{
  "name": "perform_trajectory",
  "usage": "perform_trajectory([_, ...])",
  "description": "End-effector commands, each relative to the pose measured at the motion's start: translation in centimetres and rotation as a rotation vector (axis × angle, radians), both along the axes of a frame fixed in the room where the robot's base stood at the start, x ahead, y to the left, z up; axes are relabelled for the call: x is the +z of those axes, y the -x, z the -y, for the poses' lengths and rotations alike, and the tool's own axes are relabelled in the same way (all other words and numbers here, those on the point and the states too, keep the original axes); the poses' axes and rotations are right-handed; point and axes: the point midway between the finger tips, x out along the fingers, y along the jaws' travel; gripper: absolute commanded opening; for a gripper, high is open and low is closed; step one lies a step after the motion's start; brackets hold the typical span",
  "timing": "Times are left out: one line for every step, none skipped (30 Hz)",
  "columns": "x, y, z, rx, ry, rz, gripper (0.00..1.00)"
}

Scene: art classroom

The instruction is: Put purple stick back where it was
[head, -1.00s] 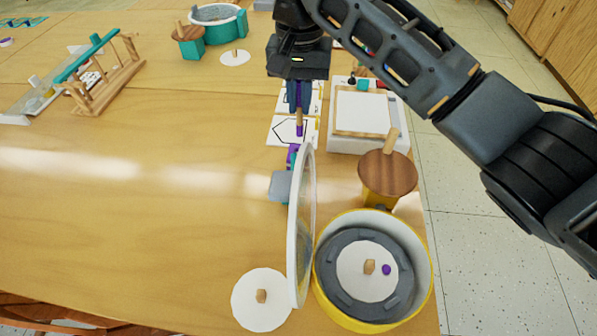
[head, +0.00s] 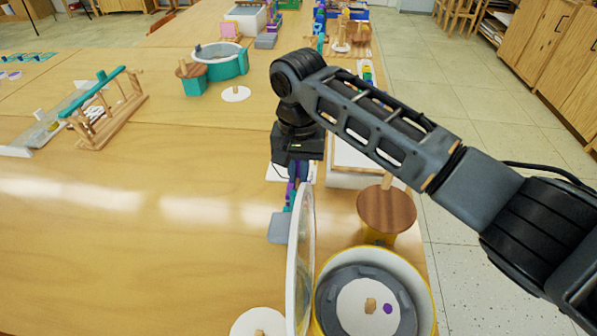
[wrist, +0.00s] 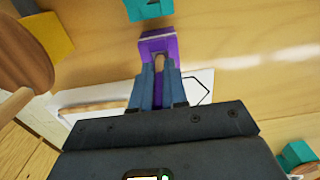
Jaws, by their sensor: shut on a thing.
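My gripper (wrist: 156,72) is shut on the purple stick (wrist: 160,62), mostly hidden between the blue fingers. Only its end shows in the wrist view, pointing toward a purple holder (wrist: 157,42). In the head view my gripper (head: 296,185) points down just behind the upright round white-rimmed lid (head: 292,275). The purple holder (head: 290,197) is partly covered there by the fingers and the lid. I cannot tell whether the stick touches the holder. A grey block (head: 279,228) sits just in front of the holder.
A yellow drum (head: 427,300) holding a white disc stands at the table's right edge. A wooden-topped round piece (head: 386,212) with an upright handle is behind it. A white tray (head: 350,178) lies behind my arm. The table's left middle (head: 150,240) is clear.

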Motion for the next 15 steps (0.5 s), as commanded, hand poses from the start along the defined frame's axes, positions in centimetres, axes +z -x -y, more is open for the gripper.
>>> perform_trajectory([-0.1,0.1,0.0,-0.001,-0.001,-0.002,0.00])
perform_trajectory([-0.3,0.0,0.0,-0.001,-0.001,-0.001,0.00])
perform_trajectory([-0.6,0.0,0.0,0.000,0.000,-0.001,0.00])
perform_trajectory([-0.7,0.0,0.0,0.000,0.000,0.000,0.00])
perform_trajectory([-0.8,0.0,0.0,0.001,-0.001,0.000,0.00])
perform_trajectory([-0.9,0.0,0.0,0.001,-0.001,0.001,0.00])
perform_trajectory([-0.9,0.0,0.0,0.001,-0.001,0.001,0.00])
perform_trajectory([-0.9,0.0,0.0,0.001,-0.001,0.001,0.00])
perform_trajectory([-0.9,0.0,0.0,0.001,-0.001,0.001,0.00])
perform_trajectory([-0.9,0.0,0.0,0.001,-0.001,0.001,0.00])
perform_trajectory([-0.9,0.0,0.0,0.001,-0.001,0.001,0.00])
perform_trajectory([-0.9,0.0,0.0,0.001,-0.001,0.001,0.00])
perform_trajectory([-1.0,0.0,0.0,0.001,-0.001,0.001,0.00])
perform_trajectory([-1.1,0.0,0.0,0.001,-0.001,0.000,0.00])
perform_trajectory([-1.2,0.0,0.0,0.002,-0.001,0.001,0.00])
